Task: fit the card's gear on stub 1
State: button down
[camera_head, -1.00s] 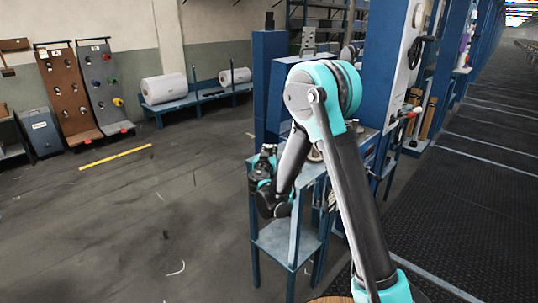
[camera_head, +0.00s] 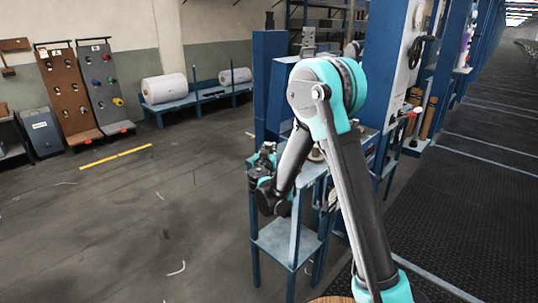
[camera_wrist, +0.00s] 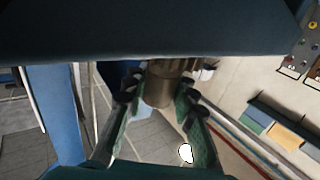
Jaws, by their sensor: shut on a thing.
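My gripper (camera_wrist: 158,92) is shut on a grey-brown metal gear (camera_wrist: 159,84) in the wrist view. The gear has a smooth round hub between the fingertips and a toothed upper part. In the head view my gripper (camera_head: 262,165) is small and dark at the left edge of a blue stand (camera_head: 287,243), about level with its top. The gear cannot be made out there. I cannot make out stub 1 or the card in either view.
A wide dark blue surface (camera_wrist: 150,30) crosses the top of the wrist view, close to the gear. A blue post (camera_wrist: 55,115) stands at left. In the head view, a blue column (camera_head: 270,85) rises behind my gripper. Open floor (camera_head: 120,220) lies to the left.

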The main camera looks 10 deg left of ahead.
aim_at(269, 143)
jog(key=shift+r, duration=0.15)
jog(key=shift+r, duration=1.5)
